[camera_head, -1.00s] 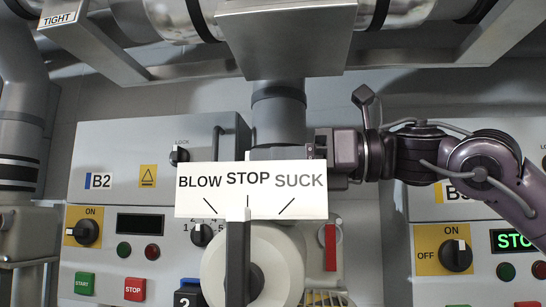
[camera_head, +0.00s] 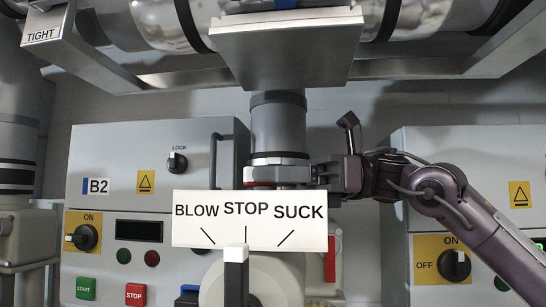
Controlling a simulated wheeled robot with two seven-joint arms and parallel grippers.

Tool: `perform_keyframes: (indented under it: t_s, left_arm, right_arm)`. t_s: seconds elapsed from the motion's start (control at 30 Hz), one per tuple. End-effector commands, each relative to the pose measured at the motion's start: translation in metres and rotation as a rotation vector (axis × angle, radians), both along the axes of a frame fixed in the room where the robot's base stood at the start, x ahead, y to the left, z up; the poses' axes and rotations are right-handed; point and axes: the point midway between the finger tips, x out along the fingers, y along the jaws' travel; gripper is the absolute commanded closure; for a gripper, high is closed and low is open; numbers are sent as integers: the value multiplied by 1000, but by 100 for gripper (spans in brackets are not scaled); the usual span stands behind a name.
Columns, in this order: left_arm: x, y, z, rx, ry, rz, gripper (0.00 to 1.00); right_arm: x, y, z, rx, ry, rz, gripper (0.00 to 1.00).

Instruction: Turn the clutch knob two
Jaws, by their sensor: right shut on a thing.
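The dial (camera_head: 278,280) labelled BLOW, STOP and SUCK is a round pale disc at the lower middle. Its dark lever with a white tip (camera_head: 236,256) stands upright, pointing to STOP. A white sign (camera_head: 250,218) hides the disc's upper part. A grey vertical cylinder (camera_head: 278,125) stands above it. My right gripper (camera_head: 280,174) comes in from the right, its jaws across the cylinder's lower end. It seems shut on that part; the sign and jaws hide the exact contact. I cannot tell which part is clutch knob two. My left gripper is not in view.
Panel B2 (camera_head: 110,150) stands left, with a LOCK switch (camera_head: 177,161), ON knob (camera_head: 83,237) and buttons. Another panel (camera_head: 465,165) stands right, behind my arm. A metal frame labelled TIGHT (camera_head: 44,36) and a plate (camera_head: 285,50) overhang the top.

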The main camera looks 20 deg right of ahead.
Motion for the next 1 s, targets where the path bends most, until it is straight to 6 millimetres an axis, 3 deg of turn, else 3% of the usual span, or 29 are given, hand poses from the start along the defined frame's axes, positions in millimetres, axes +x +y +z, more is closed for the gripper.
perform_keyframes:
  t_s: [0.43, 1.0]
  left_arm:
    - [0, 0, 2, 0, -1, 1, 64]
    - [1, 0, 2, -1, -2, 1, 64]
  right_arm:
    - [4, 2, -3, -3, 5, 283, 100]
    - [4, 2, -4, -5, 5, 349, 100]
